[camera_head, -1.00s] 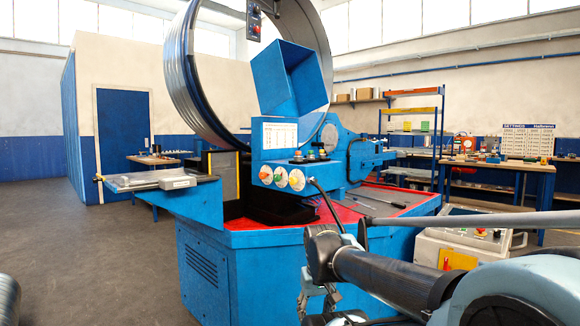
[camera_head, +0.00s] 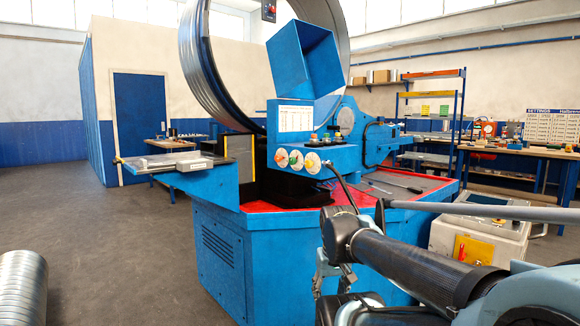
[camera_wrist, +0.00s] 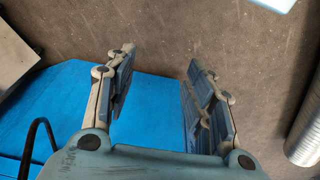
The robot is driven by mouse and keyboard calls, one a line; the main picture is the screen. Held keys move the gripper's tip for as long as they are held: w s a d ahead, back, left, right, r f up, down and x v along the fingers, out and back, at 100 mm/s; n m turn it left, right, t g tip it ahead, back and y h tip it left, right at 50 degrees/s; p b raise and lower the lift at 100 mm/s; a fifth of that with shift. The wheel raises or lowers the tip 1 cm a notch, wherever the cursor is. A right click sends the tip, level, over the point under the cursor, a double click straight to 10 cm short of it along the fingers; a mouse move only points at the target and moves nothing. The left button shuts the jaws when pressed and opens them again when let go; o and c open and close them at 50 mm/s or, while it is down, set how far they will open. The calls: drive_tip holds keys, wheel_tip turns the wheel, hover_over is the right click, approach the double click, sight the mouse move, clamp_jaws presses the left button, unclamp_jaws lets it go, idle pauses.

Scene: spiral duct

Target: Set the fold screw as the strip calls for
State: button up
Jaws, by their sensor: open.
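The blue duct machine (camera_head: 225,262) stands in the middle of the head view. A white printed chart (camera_head: 296,117) stands behind the panel. I cannot tell which part is the fold screw or which marking is the strip. My gripper (camera_wrist: 160,68) is open and empty in the wrist view, above the floor beside a blue surface. In the head view it hangs low in front of the machine, partly hidden, apart from the dials.
A large ribbed duct ring (camera_head: 203,75) rises behind the panel. A plate-topped arm (camera_head: 178,162) juts left. A ribbed metal duct (camera_head: 22,288) lies at lower left; a similar one shows in the wrist view (camera_wrist: 305,135). A grey control box (camera_head: 485,240) stands right.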

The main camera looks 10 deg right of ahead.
drive_tip(key=w+d+r+m+h, duration=0.2)
drive_tip(key=w+d+r+h, duration=0.2)
drive_tip(key=w+r, duration=0.55)
drive_tip(key=m+t+h, duration=0.8)
drive_tip(key=m+h, duration=0.1)
drive_tip(key=h, duration=0.2)
approach(291, 162)
drive_tip(key=x, duration=0.9)
drive_tip(key=shift+w, duration=0.2)
drive_tip(key=c, duration=1.1)
